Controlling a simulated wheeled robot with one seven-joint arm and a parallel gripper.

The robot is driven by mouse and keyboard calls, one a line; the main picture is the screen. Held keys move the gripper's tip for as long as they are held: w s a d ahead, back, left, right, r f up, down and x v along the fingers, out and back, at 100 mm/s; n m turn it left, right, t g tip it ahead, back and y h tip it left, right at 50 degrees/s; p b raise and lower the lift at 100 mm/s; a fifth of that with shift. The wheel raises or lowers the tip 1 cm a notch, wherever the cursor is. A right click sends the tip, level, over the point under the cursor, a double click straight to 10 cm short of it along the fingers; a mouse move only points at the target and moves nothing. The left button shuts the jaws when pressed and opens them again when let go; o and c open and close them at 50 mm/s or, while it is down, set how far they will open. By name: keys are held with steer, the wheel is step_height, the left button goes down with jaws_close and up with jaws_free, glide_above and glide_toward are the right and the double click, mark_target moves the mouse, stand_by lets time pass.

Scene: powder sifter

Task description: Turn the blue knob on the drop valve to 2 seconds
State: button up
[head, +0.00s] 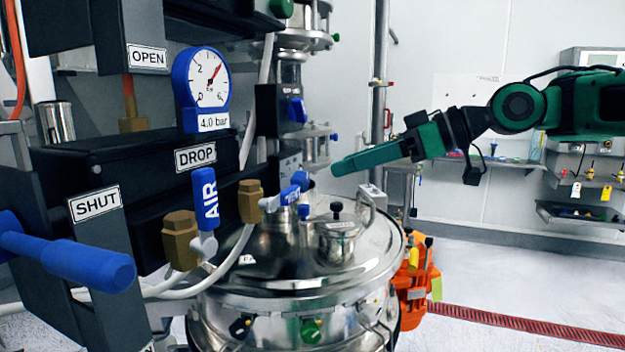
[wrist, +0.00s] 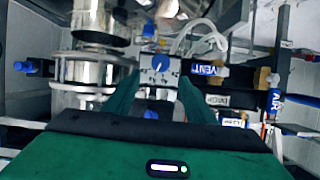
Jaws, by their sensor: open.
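A small round blue knob (wrist: 155,62) sits on a pale plate with dark markings in the wrist view. Its setting is too small to read. In the head view a pale marked plate (head: 289,163) shows below a black box; I cannot make out the knob's dial there. My gripper (head: 336,168) reaches in from the right, its fingertips to the right of the plate and above the vessel lid. In the wrist view my gripper (wrist: 157,88) is open, with the plate and knob showing between and beyond its fingers. It appears empty and apart from the knob.
The blue VENT handle (head: 288,194) is just left of and below my fingertips. The blue AIR handle (head: 207,198), pressure gauge (head: 209,80) and DROP label (head: 195,158) are further left. The steel vessel lid (head: 270,270) lies below. Space right of the vessel is freer.

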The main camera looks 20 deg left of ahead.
mark_target(307, 178)
steer(key=x, duration=0.9)
steer(key=shift+w, duration=0.1)
steer(key=c, duration=1)
